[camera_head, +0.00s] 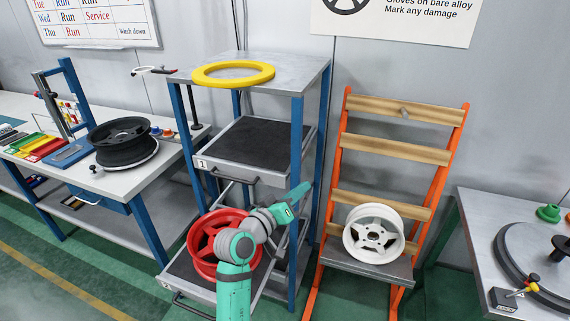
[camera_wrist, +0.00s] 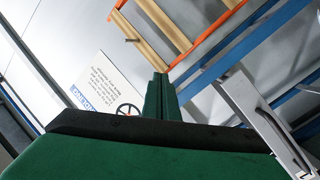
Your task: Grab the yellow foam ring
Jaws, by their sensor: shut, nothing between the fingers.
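The yellow foam ring (camera_head: 233,83) lies flat on the grey top of the blue-posted shelf unit (camera_head: 292,76) in the head view. Nothing touches it from my arm. My gripper (camera_head: 306,189) is well below and to the right of the ring, in front of the unit's right side. In the wrist view my gripper (camera_wrist: 158,97) shows as dark green fingers close together, shut and empty. The ring is not in the wrist view.
The unit has pulled-out trays, the upper one (camera_head: 252,143) bare and the lower one holding a red wheel (camera_head: 203,240). An orange rack (camera_head: 343,150) with a white wheel (camera_head: 374,233) stands right. A workbench (camera_head: 124,180) with a black wheel (camera_head: 120,134) stands left.

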